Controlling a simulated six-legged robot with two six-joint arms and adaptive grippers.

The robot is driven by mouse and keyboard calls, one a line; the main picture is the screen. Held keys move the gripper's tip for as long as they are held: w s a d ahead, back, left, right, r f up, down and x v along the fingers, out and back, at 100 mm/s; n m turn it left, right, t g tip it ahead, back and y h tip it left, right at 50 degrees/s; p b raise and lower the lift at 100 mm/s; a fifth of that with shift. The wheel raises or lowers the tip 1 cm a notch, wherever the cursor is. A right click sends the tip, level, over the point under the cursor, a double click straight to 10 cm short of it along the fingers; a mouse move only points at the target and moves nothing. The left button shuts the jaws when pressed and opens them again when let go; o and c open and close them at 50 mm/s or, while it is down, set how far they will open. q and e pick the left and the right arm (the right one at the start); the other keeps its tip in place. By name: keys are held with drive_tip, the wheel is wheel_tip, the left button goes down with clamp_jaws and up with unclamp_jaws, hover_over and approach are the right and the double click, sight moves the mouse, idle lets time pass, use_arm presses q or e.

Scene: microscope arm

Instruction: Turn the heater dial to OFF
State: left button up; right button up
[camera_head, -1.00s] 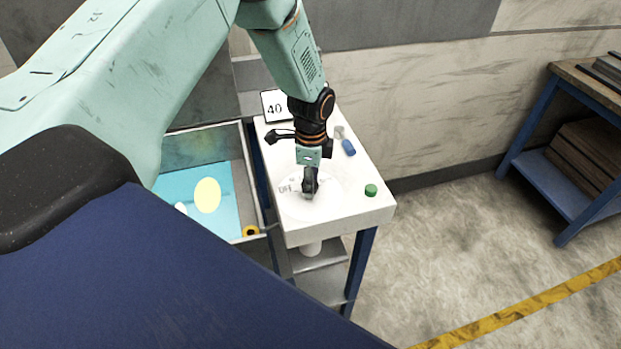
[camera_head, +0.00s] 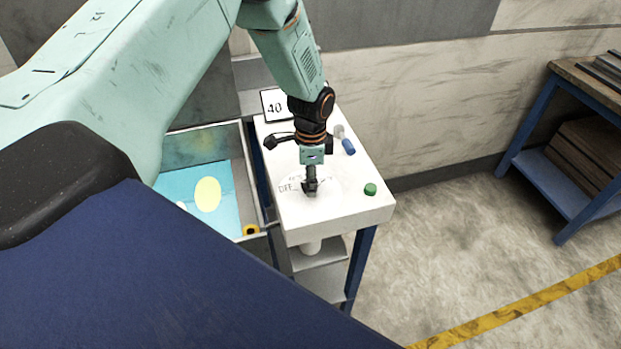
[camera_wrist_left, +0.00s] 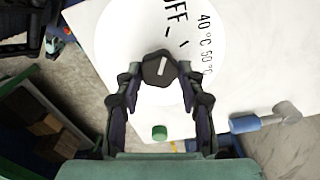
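The heater dial is a small dark faceted knob (camera_wrist_left: 158,68) with a white pointer line, on a white round plate (camera_wrist_left: 112,45). In the left wrist view the line points up and slightly right, toward the tick marks beside the OFF lettering (camera_wrist_left: 175,15); 40 °C and 50 °C are printed further right. My left gripper (camera_wrist_left: 160,78) has its fingers apart, one on each side of the knob. I cannot tell whether either finger touches it. In the head view my left gripper (camera_head: 310,184) points down over the plate and mostly hides the knob. My right gripper is not in view.
An open drawer-like tray (camera_head: 248,190) with a blue sheet stands left. A shelf (camera_head: 560,178) stands far right.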

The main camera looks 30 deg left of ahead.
use_arm(q)
drive_tip(key=o, duration=0.5)
drive_tip(key=shift+w+d+r, duration=0.1)
drive_tip(key=shift+r, duration=0.05)
drive_tip(key=shift+c, duration=0.2)
drive_tip(key=shift+r, duration=0.4)
wheel_tip(320, 180, up, 11)
idle(0.3)
